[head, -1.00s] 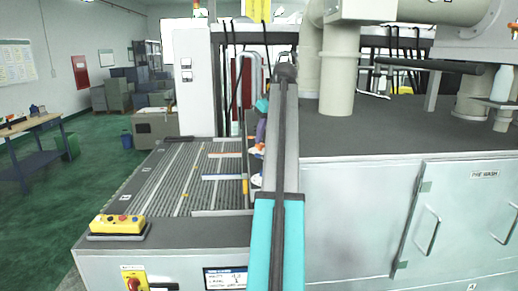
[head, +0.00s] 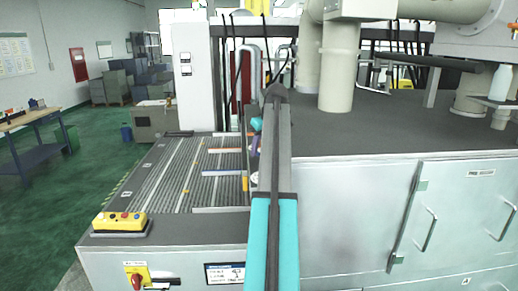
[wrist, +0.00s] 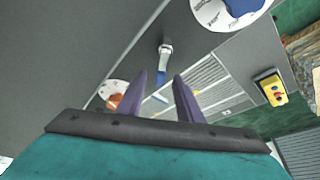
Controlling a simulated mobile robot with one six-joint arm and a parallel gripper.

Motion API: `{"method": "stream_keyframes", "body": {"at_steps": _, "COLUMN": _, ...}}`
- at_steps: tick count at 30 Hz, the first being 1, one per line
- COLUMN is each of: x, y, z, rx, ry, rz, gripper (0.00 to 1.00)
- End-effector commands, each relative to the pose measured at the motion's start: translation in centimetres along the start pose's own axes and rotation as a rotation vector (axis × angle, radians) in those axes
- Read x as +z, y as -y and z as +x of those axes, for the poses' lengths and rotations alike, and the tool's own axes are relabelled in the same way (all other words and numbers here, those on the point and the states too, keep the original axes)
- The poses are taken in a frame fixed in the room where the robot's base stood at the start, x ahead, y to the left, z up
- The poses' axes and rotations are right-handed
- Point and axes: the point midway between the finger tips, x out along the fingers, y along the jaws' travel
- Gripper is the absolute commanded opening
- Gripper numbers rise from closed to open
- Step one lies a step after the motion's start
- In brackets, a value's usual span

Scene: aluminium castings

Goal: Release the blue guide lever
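My gripper (wrist: 160,76) has two purple fingers that stand apart with nothing between them. In the head view, its teal body (head: 256,125) shows beside the conveyor's right edge, partly hidden by my arm. In the wrist view, a blue lever-like piece (wrist: 237,7) lies on a white round plate (wrist: 213,16), cut off at the top right and clear of the fingers. A narrow blue bar (wrist: 161,76) with a metal end shows beyond the fingertips. An orange knob (wrist: 115,101) on another white plate is left of the left finger. I cannot tell any lever's latch state.
The slatted conveyor (head: 170,180) has blue and orange guide bars across its right side. A yellow control box (head: 120,222) stands at its near left corner. The grey machine top (head: 370,135) lies to the right, with thick pipes rising from it.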

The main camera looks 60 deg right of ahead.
Motion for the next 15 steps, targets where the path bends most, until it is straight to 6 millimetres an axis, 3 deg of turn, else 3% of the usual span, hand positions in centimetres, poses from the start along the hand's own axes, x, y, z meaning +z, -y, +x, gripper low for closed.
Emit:
{"method": "stream_keyframes", "body": {"at_steps": 4, "x": -0.01, "y": 0.02, "z": 0.01, "rx": 0.0, "ry": 0.0, "rz": 0.0, "gripper": 0.31}}
{"method": "stream_keyframes", "body": {"at_steps": 10, "x": -0.03, "y": 0.04, "z": 0.01, "rx": 0.0, "ry": 0.0, "rz": 0.0, "gripper": 0.0}}
{"method": "stream_keyframes", "body": {"at_steps": 15, "x": -0.03, "y": 0.03, "z": 0.03, "rx": 0.002, "ry": 0.0, "rz": 0.004, "gripper": 0.0}}
